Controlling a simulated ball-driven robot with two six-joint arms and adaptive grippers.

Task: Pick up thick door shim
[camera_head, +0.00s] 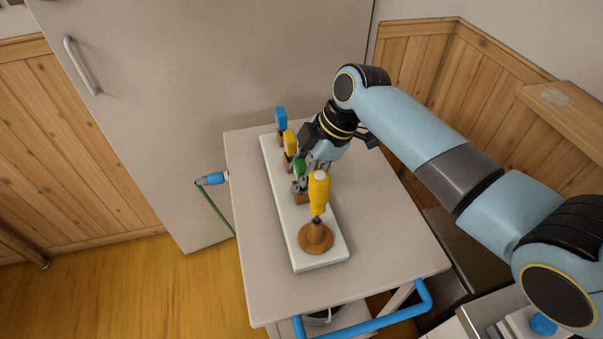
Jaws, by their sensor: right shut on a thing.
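I cannot tell any thing here as a thick door shim. A white board (319,259) lies on the table, with a row of upright coloured handles along it. A yellow-handled tool (318,192) stands in a round brown base (315,238) at the near end. Behind it is a green piece (299,167), partly covered by my gripper. Another yellow piece (290,142) and a blue piece (281,119) stand farther back. My right gripper (301,176) is shut at the green piece, low over the board; its fingertips are partly hidden. My left gripper is not in view.
The grey table (395,245) is clear right of the board. A blue fitting with a green hose (213,179) is at its left edge. A blue rail (385,322) runs along the front. A grey door (180,90) stands behind; wood panelling lines the walls.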

